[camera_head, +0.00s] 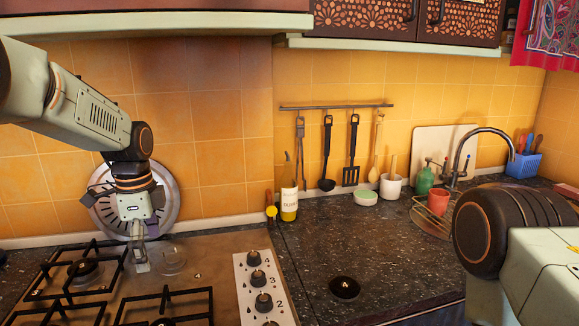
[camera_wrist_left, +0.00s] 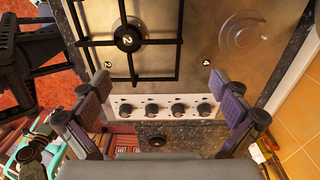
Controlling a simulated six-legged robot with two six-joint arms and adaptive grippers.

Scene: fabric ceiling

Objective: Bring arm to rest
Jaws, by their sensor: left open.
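My left arm comes in from the left in the head view, with its left gripper (camera_head: 140,256) pointing down over the stove (camera_head: 215,262). In the left wrist view the two fingers of the left gripper (camera_wrist_left: 160,92) are spread wide apart. Nothing is between them but the view of the hob and its row of knobs below. Part of my right arm shows large at the lower right of the head view; its gripper is out of frame.
A round metal lid (camera_head: 103,213) leans on the tiled wall behind my left gripper. A yellow bottle (camera_head: 289,203) stands right of the stove. A white cup (camera_head: 391,187) and a red cup (camera_head: 438,202) stand near the sink. The counter front (camera_head: 310,250) is mostly clear.

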